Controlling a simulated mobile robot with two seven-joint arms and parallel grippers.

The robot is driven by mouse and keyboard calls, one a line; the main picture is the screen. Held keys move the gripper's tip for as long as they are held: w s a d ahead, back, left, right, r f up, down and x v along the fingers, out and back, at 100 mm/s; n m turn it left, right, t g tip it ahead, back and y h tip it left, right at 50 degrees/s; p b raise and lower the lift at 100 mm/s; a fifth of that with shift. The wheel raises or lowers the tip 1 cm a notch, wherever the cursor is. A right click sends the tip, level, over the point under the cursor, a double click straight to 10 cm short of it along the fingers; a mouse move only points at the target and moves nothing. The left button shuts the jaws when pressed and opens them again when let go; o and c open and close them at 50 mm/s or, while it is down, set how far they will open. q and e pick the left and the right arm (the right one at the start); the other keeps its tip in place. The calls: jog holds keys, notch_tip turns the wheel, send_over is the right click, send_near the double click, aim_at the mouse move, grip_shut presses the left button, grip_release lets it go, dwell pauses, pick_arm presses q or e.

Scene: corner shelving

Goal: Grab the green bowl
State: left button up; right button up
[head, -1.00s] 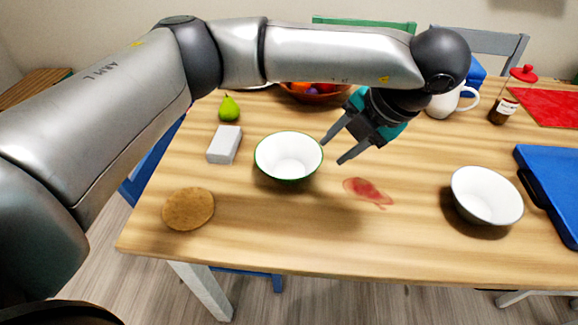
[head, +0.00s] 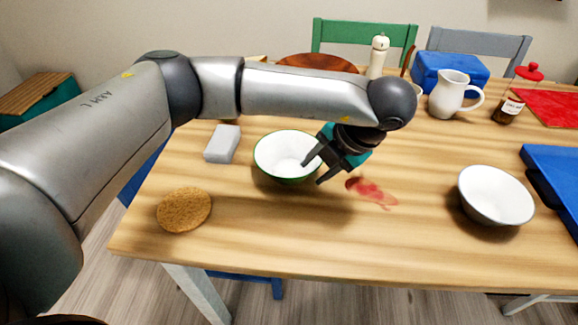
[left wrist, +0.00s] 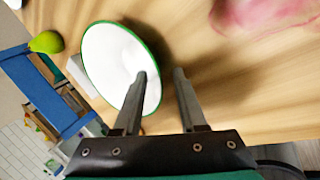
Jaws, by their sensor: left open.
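The green bowl (head: 287,157), white inside with a green rim, sits upright on the wooden table left of the middle. It also shows in the left wrist view (left wrist: 112,62). My left gripper (head: 314,173) is open at the bowl's right side. In the left wrist view my left gripper (left wrist: 160,73) has one finger over the bowl's inside and the other outside its rim, with the rim between them. I cannot tell whether either finger touches the bowl. My right gripper is not in view.
A grey-white block (head: 222,144) and a round brown coaster (head: 184,209) lie left of the bowl. A red stain (head: 371,192) is on the table (head: 300,240) to the right. A plain white bowl (head: 495,196) and a blue tray (head: 556,190) are further right.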

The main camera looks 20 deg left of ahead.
pick_arm(q)
jog(key=shift+w+a+f, duration=0.1)
jog(key=shift+a+f, duration=0.1)
jog(key=shift+f, duration=0.2)
jog(key=shift+c, duration=0.4)
grip_shut()
jog(key=shift+r, duration=0.1)
dwell(0.7)
